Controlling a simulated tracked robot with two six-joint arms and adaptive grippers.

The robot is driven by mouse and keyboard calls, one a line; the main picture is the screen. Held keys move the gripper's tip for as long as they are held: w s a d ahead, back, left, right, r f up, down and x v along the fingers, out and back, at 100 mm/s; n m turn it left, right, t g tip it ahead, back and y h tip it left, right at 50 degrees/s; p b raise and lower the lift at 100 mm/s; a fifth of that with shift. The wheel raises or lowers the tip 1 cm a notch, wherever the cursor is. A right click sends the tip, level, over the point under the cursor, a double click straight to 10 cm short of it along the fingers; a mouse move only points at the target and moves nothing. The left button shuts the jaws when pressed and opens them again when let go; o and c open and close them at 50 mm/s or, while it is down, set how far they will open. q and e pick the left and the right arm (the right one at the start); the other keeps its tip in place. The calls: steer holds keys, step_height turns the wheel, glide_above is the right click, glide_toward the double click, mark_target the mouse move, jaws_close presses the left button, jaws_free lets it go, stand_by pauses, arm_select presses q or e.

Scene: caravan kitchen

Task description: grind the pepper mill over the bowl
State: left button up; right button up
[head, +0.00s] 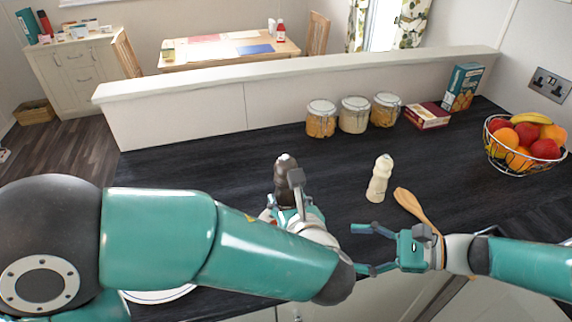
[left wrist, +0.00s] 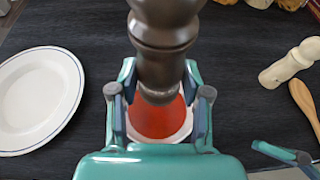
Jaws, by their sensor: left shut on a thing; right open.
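The dark brown pepper mill (head: 286,168) is held upright in my left gripper (head: 287,192). In the left wrist view the mill (left wrist: 164,40) stands between the two fingers, with its lower end in front of the bowl (left wrist: 187,132), which holds something red. The mill appears to be over the bowl; the exact height gap cannot be told. In the head view my left arm and gripper hide most of the bowl. My right gripper (head: 360,248) is open and empty, to the right of the left gripper and near the counter's front edge.
A cream mill (head: 379,178) and a wooden spoon (head: 413,207) are beyond my right gripper. A white plate (left wrist: 38,100) lies left of the bowl. Jars (head: 354,115), boxes (head: 428,116) and a fruit basket (head: 524,170) stand further back. The mid-left counter is clear.

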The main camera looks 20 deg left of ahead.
mark_target(286, 166)
steer(key=w+a+r+n+g+y, duration=0.1)
steer(key=w+a+r, duration=0.1)
steer(key=r, duration=0.5)
steer(key=w+a+r+y, duration=0.2)
steer(key=a+r, duration=0.1)
steer(key=r, duration=0.5)
steer(key=a, duration=0.7)
steer(key=s+a, duration=0.1)
steer(key=a, duration=0.3)
steer(key=shift+a+f, duration=0.2)
steer(key=c, duration=1.2)
steer(key=shift+t, duration=0.6)
steer(key=shift+m+t, duration=0.7)
steer(key=o, duration=1.2)
